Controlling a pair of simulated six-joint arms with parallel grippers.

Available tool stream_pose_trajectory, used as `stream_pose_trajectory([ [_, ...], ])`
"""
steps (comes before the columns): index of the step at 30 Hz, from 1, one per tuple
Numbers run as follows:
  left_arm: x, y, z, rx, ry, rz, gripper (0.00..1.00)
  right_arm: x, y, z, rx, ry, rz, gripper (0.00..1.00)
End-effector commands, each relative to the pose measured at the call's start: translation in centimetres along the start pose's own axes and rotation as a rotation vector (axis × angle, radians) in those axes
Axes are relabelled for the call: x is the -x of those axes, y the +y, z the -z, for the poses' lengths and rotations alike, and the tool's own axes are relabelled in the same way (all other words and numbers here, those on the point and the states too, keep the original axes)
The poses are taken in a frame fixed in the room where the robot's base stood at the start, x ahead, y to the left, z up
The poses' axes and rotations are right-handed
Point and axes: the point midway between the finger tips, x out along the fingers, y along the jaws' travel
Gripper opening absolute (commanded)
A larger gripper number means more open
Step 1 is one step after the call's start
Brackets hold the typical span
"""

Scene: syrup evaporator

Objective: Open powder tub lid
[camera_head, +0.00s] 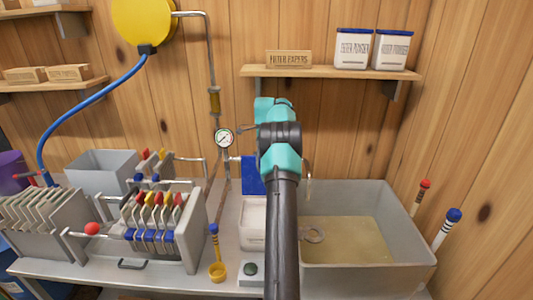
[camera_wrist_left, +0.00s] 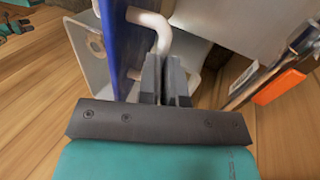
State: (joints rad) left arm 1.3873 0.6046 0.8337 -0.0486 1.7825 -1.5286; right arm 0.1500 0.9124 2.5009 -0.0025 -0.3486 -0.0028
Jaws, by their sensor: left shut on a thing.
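The powder tub (camera_head: 254,222) is white and stands on the bench left of the grey basin, partly hidden by my left arm. Its blue lid (camera_head: 251,176) stands about upright above the tub's back. In the left wrist view the blue lid (camera_wrist_left: 117,45) is edge-on, with a white curved handle (camera_wrist_left: 150,19) on its side. My left gripper (camera_wrist_left: 166,58) is shut on this handle. In the head view its fingers are hidden behind my arm. My right gripper is in neither view.
A grey basin (camera_head: 410,252) with tan liquid stands to the right. A pressure gauge (camera_head: 224,138) and piping are close behind. Two lidded tubs stand on the wall shelf (camera_head: 330,73).

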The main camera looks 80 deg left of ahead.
Motion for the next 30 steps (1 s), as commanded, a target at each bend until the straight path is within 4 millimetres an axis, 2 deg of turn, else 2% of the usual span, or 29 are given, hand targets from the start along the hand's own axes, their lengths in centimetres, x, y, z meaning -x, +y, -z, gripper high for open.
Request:
stream_pose_trajectory([
  [1,-3.1,-0.8,-0.1,0.002,0.009,-0.062,0.00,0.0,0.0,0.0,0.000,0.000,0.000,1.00],
  [3,-3.1,-0.8,-0.1,0.002,0.009,-0.062,0.00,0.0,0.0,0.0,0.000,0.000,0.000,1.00],
  [4,-3.1,-0.8,-0.1,0.002,0.009,-0.062,0.09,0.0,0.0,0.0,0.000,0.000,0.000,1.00],
  [13,-3.2,-0.8,-0.1,0.001,0.009,-0.059,0.38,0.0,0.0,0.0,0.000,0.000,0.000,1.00],
  [23,-3.0,-0.8,-0.1,0.000,0.009,-0.056,0.38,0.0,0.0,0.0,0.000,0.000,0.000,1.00],
  [30,-1.0,0.1,-0.1,0.001,0.007,-0.041,0.38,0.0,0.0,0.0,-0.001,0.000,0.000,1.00],
])
